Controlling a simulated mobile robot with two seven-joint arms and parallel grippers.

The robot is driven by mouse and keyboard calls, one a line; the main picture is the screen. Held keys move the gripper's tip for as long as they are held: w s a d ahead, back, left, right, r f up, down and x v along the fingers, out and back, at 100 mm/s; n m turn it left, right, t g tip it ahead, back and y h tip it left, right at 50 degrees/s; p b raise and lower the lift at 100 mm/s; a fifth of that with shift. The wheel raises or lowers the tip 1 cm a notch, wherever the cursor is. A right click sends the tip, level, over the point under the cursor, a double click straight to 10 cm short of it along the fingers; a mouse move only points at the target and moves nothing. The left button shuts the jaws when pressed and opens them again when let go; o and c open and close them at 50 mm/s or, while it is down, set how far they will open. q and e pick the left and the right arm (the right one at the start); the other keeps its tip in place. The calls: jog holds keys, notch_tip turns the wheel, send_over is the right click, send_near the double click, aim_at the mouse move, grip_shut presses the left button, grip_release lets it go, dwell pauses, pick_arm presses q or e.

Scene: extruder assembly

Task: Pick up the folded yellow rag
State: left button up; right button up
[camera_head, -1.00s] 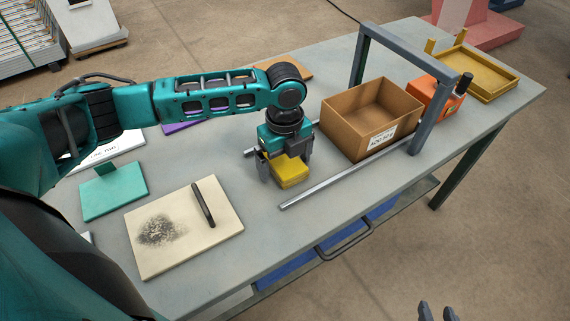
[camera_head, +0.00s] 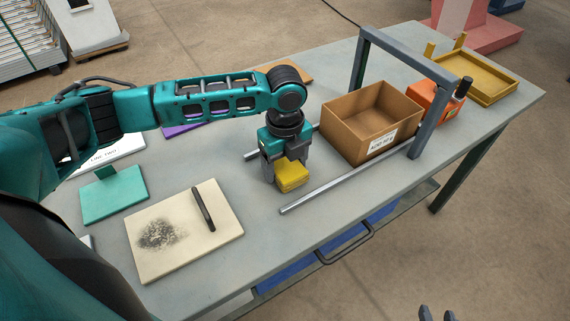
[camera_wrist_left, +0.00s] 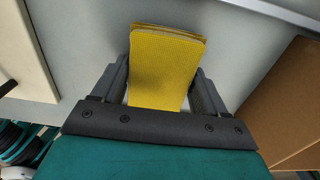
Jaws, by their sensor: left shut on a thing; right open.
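The folded yellow rag (camera_head: 292,177) is on or just above the grey table, under my left gripper (camera_head: 286,174). My left gripper points down and is shut on the rag, with one finger on each side of it. In the left wrist view the rag (camera_wrist_left: 167,60) shows between the two fingers (camera_wrist_left: 162,92), its folded layers visible at the far edge. I cannot tell whether the rag touches the table. My right gripper (camera_head: 436,313) shows only as dark fingertips at the bottom edge, apart and empty.
A cardboard box (camera_head: 350,138) stands right of the rag under a grey frame (camera_head: 431,125). A metal bar (camera_head: 330,188) lies just in front. A cream board (camera_head: 170,255) with a dark smudge and black stick lies to the left. An orange device (camera_head: 428,98) and yellow tray (camera_head: 506,83) are farther right.

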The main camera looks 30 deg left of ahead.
aim_at(285, 163)
pick_arm(q)
notch_tip(285, 163, up, 20)
jog(key=p, duration=0.2)
jog(key=shift+p, duration=0.35)
jog(key=o, duration=0.5)
jog(key=shift+f, duration=0.1)
jog(key=c, duration=0.4)
